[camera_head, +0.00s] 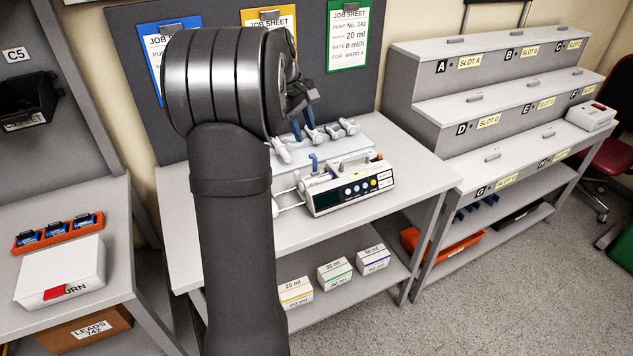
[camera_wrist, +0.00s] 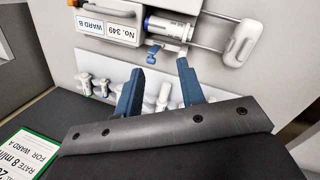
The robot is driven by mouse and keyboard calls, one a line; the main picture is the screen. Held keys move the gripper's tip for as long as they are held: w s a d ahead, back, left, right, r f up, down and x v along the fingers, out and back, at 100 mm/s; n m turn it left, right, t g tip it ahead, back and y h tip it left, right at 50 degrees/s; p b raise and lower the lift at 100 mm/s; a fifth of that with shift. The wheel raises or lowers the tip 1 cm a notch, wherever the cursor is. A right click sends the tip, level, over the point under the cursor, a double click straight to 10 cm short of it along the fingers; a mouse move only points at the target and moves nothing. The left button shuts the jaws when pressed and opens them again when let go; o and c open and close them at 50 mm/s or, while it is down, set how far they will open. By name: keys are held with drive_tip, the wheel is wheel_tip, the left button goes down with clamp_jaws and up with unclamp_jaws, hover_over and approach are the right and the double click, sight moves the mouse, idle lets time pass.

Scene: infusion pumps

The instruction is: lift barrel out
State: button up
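A white infusion pump (camera_head: 350,192) with a dark screen and coloured buttons stands on the bench. Its labels read "No. 349" and "WARD B" in the wrist view. A pale barrel (camera_wrist: 170,27) with a dark blue end lies in the pump's top recess in the wrist view. A small blue clamp (camera_wrist: 168,54) sits beside it, and it also shows in the head view (camera_head: 314,160). My gripper (camera_wrist: 166,68) is open and empty, its blue fingers apart, above and behind the pump. In the head view my gripper (camera_head: 303,123) is partly hidden by my arm.
Job sheets, including a green one (camera_head: 348,35), hang on the grey back panel. A stepped slot rack (camera_head: 490,95) stands right. A white bin (camera_head: 60,270) is at left.

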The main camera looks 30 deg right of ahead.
drive_tip(key=s+a+f+n+h, duration=0.15)
drive_tip(key=a+n, duration=0.35)
drive_tip(key=n, duration=0.5)
drive_tip(key=n+h, duration=0.2)
drive_tip(key=n, duration=0.1)
approach(312, 179)
drive_tip(key=shift+t+y, duration=0.25)
drive_tip(key=shift+t, duration=0.05)
drive_tip(key=x, duration=0.5)
drive_tip(key=shift+s+d+r, duration=0.15)
drive_tip(key=shift+s+d, duration=0.1)
drive_tip(key=shift+d, duration=0.15)
drive_tip(key=x, duration=0.5)
drive_tip(key=shift+a+f, duration=0.2)
drive_tip(key=shift+f, duration=0.05)
drive_tip(key=c, duration=0.4)
